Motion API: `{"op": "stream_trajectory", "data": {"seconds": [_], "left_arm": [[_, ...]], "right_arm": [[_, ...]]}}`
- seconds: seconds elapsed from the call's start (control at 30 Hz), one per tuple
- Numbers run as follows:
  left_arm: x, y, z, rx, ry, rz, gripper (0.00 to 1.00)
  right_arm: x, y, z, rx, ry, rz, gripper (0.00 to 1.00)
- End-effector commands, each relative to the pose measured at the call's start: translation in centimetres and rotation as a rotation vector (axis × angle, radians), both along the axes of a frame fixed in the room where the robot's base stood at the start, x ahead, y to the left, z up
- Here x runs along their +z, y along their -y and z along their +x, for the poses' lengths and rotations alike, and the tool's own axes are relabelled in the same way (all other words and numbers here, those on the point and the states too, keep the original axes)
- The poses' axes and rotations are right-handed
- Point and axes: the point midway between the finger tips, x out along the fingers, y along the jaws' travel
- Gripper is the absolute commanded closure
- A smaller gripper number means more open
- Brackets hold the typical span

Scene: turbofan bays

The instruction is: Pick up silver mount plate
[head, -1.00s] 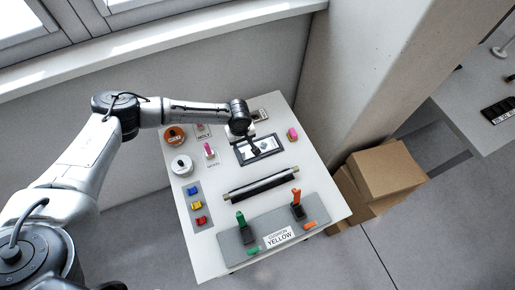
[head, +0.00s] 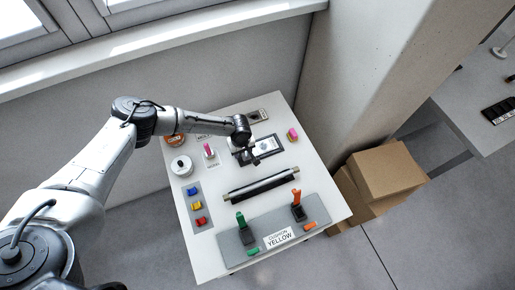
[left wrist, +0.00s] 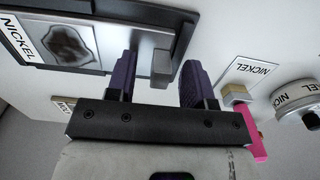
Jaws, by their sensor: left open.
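The silver mount plate (left wrist: 140,42) lies in a dark framed tray marked NICKEL (left wrist: 88,12) in the left wrist view. It has a dark patch at its left part and a grey block-like tab (left wrist: 162,66) at its near edge. My left gripper (left wrist: 160,68) is open, with its dark purple fingers on either side of the tab; contact cannot be told. In the head view my left gripper (head: 250,157) is over the near-left part of the tray (head: 270,147) and partly hides the plate. My right gripper is not in view.
The white table (head: 212,262) also carries a black roller (head: 261,185), a pink-topped part (head: 209,150), a round NICKEL can (head: 181,166), coloured blocks (head: 195,205) and a grey board with green and orange clamps (head: 273,228). Cardboard boxes (head: 385,170) stand to the right.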

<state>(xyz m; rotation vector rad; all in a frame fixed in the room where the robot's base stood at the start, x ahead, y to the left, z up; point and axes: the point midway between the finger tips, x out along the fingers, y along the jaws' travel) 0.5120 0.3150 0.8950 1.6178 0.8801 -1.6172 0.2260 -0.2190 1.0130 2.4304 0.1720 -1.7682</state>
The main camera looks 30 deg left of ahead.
Motion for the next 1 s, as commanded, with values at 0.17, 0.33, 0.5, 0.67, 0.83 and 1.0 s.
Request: {"op": "stream_trajectory", "data": {"seconds": [0.17,0.33,0.5,0.67,0.83,1.0], "left_arm": [[0.01,0.00,-0.02,0.000,-0.001,0.001,0.61],[0.02,-0.01,-0.03,0.000,-0.001,0.001,0.77],[0.02,-0.01,-0.03,0.000,-0.001,0.001,0.93],[0.03,-0.02,-0.03,0.000,-0.001,0.001,1.00],[0.03,-0.02,-0.03,0.000,-0.001,0.001,1.00],[0.16,0.02,0.10,0.000,0.002,-0.001,1.00]], "right_arm": [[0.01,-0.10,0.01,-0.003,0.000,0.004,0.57],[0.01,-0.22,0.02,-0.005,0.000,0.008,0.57],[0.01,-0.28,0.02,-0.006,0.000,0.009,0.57],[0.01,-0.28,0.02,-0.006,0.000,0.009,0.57],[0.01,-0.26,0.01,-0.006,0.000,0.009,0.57],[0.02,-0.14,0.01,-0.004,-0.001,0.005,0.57]]}}
